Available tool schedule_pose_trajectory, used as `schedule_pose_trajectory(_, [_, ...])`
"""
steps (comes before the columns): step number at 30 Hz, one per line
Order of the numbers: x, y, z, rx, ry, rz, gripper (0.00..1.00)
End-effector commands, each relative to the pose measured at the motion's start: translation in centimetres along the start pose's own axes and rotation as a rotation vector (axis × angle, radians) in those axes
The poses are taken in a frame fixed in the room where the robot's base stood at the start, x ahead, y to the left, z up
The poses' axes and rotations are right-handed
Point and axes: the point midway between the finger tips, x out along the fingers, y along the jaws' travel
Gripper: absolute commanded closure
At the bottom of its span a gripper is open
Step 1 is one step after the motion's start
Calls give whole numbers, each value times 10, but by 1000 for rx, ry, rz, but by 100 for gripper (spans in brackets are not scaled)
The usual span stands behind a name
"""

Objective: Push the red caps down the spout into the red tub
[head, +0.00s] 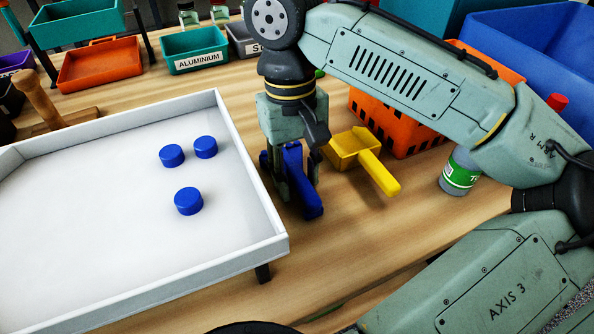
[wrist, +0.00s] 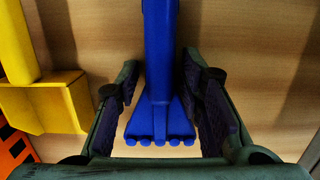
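My gripper (head: 291,190) points down at the table just right of the white tray (head: 265,219). Its fingers are apart, on either side of a blue tool (head: 302,186) with a long handle and a fanned end with several rounded tips. In the wrist view the blue tool (wrist: 160,60) lies between the fingers (wrist: 160,98), with a gap showing at the left finger; contact at the right finger is unclear. Three blue caps (head: 188,201) lie in the tray's right part. I see no red caps in the tray, and no spout or red tub.
A yellow scoop (head: 360,151) lies close right of my gripper, before an orange crate (head: 385,128). A green-labelled bottle (head: 460,175) stands further right. A teal bin marked ALUMINIUM (head: 195,48), an orange tray (head: 100,65) and a wooden-handled tool (head: 40,98) are behind.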

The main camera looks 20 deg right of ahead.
Motion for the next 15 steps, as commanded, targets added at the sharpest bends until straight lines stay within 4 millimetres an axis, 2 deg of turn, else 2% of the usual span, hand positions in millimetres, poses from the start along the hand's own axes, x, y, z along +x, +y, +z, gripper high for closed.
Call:
schedule_pose_trajectory(11, [-1, 0, 0, 0, 0, 0, 58])
schedule_pose_trajectory(15, [-15, 0, -1, 1, 2, 1, 58])
